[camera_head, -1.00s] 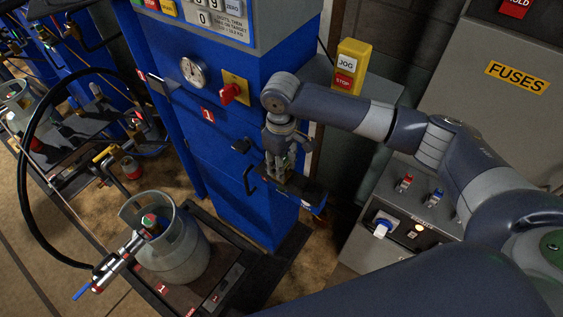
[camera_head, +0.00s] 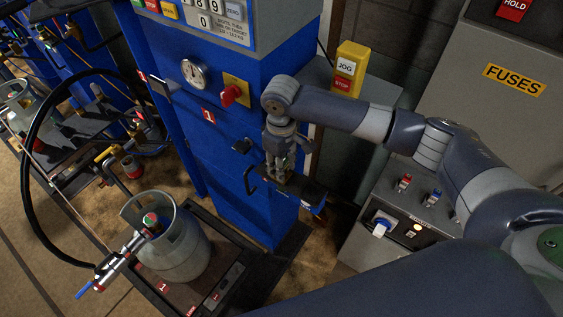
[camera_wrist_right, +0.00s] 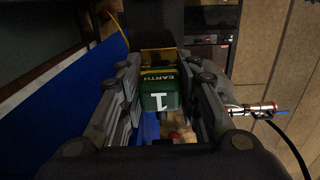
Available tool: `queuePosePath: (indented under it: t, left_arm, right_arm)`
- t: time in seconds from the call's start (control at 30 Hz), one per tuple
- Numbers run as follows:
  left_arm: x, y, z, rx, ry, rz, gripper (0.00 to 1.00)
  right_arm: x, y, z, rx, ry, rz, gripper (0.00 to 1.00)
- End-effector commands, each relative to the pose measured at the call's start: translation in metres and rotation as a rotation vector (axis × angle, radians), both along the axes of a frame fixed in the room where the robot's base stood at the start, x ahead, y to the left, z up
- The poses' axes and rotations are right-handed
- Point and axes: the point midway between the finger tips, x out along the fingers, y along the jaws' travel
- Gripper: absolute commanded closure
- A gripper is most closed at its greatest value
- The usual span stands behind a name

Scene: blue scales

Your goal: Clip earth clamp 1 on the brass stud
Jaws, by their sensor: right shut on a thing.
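Earth clamp 1 (camera_wrist_right: 160,92) is green with a white 1 and the word EARTH, seen between the fingers in the right wrist view. My right gripper (camera_head: 278,178) is shut on it, fingers pointing down, at a small dark shelf on the front of the blue scale column. In the right wrist view the gripper (camera_wrist_right: 160,100) has a finger on each side of the clamp. The clamp's jaws are hidden. I cannot make out the brass stud for certain. My left gripper is not in view.
A grey gas cylinder (camera_head: 184,255) stands on the scale platform (camera_head: 222,270) with a filling head and black hose (camera_head: 24,190). The blue column (camera_head: 235,190) carries a gauge and red knob. A grey control box (camera_head: 375,255) stands to the right.

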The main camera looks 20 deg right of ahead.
Motion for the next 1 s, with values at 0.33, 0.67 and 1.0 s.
queuePosePath:
  t: [0.33,0.67,1.0]
  left_arm:
    - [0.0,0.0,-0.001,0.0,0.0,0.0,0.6]
    - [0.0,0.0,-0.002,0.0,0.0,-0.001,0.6]
    - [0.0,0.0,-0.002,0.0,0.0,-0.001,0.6]
  right_arm:
    - [0.0,0.0,-0.001,0.001,-0.001,-0.001,1.0]
    - [0.001,0.0,-0.007,0.001,-0.001,-0.001,1.0]
    - [0.001,0.0,-0.012,0.0,-0.001,-0.001,0.55]
